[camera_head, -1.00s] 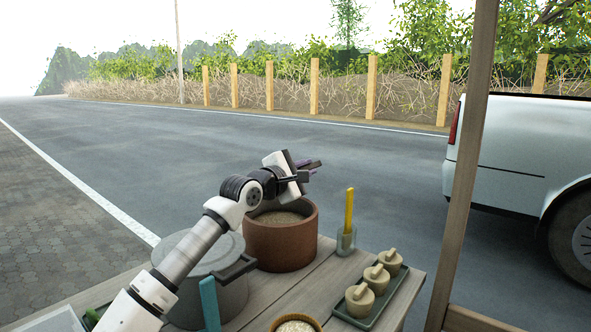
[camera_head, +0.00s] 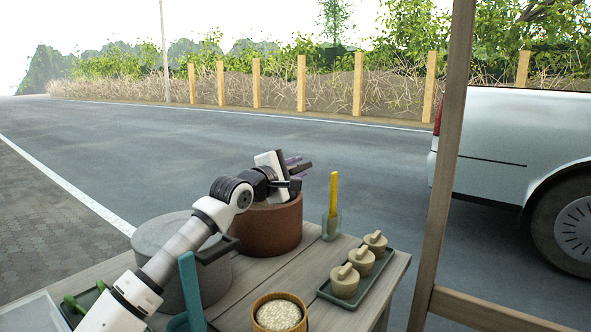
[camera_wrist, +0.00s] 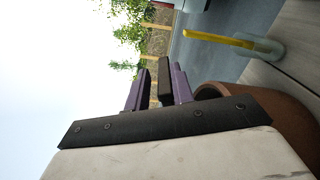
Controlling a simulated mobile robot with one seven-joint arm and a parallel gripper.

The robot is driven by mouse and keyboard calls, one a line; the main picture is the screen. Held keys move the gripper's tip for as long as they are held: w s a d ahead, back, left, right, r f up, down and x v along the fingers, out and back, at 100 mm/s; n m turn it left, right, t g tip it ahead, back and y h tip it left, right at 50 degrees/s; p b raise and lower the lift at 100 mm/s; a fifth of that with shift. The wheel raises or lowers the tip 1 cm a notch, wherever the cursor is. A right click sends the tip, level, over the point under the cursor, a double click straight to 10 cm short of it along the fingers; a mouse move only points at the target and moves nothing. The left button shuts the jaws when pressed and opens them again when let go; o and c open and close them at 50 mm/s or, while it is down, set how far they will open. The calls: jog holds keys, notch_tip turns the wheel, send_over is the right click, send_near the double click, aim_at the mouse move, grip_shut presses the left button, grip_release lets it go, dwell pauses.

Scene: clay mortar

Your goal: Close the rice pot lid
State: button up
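A grey pot (camera_head: 205,279) stands on the wooden table at the left, partly behind my arm. Its top looks covered by a flat grey lid (camera_head: 165,231); a dark handle (camera_head: 217,250) juts from its right side. I cannot tell whether the lid is fully seated. My gripper (camera_head: 298,165) is right of and above this pot, by the top of a brown clay pot (camera_head: 272,236), whose opening it mostly hides. In the wrist view, the purple fingers with dark pads (camera_wrist: 153,88) stand apart with nothing between them.
A clear holder with a yellow-handled tool (camera_head: 333,194) stands right of the clay pot. A tray (camera_head: 335,299) holds several beige lidded pieces. A rice bowl (camera_head: 280,315) and a blue upright piece (camera_head: 190,290) are in front. A wooden post (camera_head: 440,190) stands right.

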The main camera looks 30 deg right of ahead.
jog(key=shift+o, duration=1.1)
jog(key=v, duration=0.7)
jog(key=shift+a+b, duration=0.25)
jog(key=shift+b, duration=0.2)
jog(key=shift+r, duration=0.1)
